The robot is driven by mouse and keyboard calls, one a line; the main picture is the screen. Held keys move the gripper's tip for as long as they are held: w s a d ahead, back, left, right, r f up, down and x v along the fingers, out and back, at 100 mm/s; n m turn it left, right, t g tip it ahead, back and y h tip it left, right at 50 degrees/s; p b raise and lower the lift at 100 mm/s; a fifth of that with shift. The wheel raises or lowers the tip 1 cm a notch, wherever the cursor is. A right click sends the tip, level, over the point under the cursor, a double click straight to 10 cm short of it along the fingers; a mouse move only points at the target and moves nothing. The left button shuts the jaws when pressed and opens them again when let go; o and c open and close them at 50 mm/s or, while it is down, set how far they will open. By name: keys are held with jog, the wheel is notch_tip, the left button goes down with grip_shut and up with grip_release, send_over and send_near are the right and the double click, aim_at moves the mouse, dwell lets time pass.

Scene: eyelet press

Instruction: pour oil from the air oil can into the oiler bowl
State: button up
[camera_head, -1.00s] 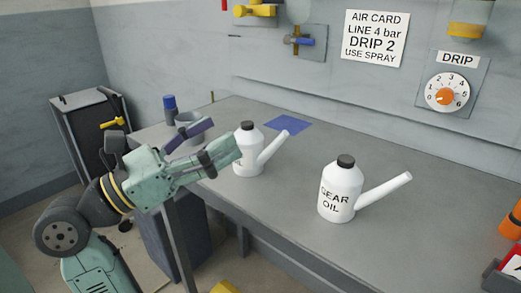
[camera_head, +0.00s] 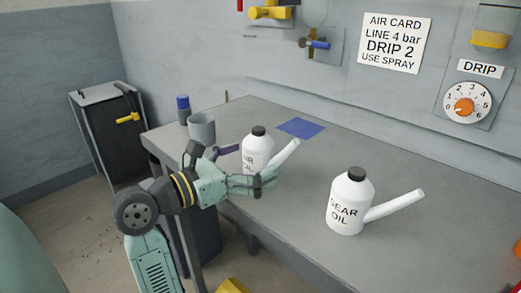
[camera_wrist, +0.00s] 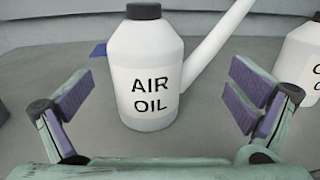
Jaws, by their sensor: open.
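The air oil can (camera_head: 257,146) is a white bottle with a black cap and a slanted spout, upright on the bench. In the wrist view its AIR OIL label (camera_wrist: 150,92) faces me. My gripper (camera_head: 248,170) is open in front of the can, its purple-padded fingers spread to either side; in the wrist view the gap between the fingers (camera_wrist: 160,103) lines up with the can, and I see no contact. The oiler bowl may be the yellow-based cup (camera_head: 490,38) on the wall at the upper right, only partly in view; I cannot tell for sure.
A similar white gear oil can (camera_head: 348,203) stands to the right on the bench (camera_head: 430,240). A grey cup (camera_head: 202,128) and a blue-capped bottle (camera_head: 184,110) stand at the left end. A blue cloth (camera_head: 301,128) lies behind. A drip dial (camera_head: 467,104) is on the wall.

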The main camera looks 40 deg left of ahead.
jog(key=shift+w+d, duration=0.15)
jog(key=shift+w, duration=0.5)
jog(key=shift+c, duration=0.5)
jog(key=c, duration=1.9)
